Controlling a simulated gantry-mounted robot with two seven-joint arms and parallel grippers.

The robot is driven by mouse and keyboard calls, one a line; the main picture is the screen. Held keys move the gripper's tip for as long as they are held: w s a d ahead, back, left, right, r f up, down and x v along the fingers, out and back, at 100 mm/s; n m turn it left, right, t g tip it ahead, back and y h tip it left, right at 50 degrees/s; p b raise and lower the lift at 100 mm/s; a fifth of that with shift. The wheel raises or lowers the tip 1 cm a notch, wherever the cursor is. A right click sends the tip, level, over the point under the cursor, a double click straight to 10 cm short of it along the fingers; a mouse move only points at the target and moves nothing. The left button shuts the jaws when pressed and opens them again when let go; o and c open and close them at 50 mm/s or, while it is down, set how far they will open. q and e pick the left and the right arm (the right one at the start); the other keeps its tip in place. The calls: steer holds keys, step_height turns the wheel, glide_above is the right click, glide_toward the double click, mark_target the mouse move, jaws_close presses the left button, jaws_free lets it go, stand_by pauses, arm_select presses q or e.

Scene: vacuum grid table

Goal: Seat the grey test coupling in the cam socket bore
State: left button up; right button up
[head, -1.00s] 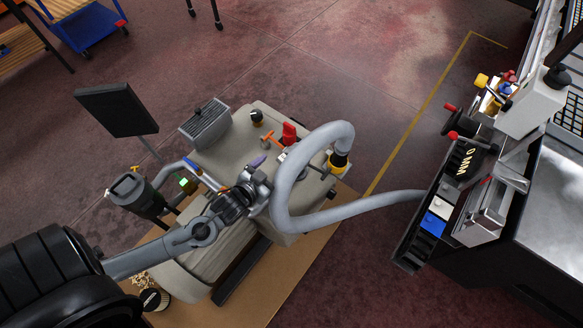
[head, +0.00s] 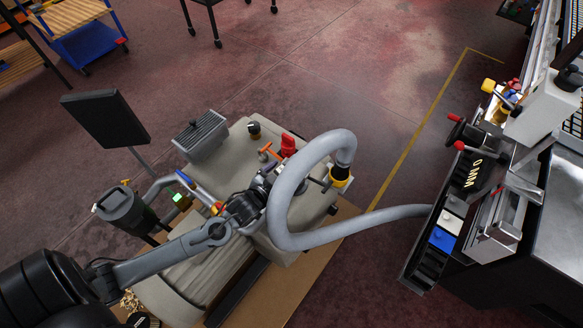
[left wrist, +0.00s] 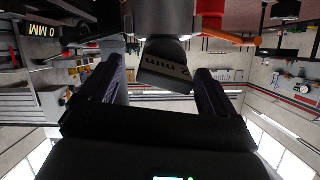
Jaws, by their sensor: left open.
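My left gripper (left wrist: 163,88) is open. The piece sits tilted against a larger grey cylinder (left wrist: 168,18) at the top edge. I cannot tell whether it is seated in a bore. The cam socket bore cannot be made out. My right gripper is not in view.
A black "0 MM" piece (head: 474,173) sits on that bench. A black monitor (head: 105,118) and a dark canister (head: 126,212) stand left. An orange lever shows in the left wrist view (left wrist: 225,37).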

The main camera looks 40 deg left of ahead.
mark_target(288, 170)
arm_select(q)
steer(key=b+x, duration=0.1)
steer(key=x, duration=0.3)
steer(key=shift+w+a, duration=0.2)
steer(key=shift+r, duration=0.15)
steer(key=c, duration=1.4)
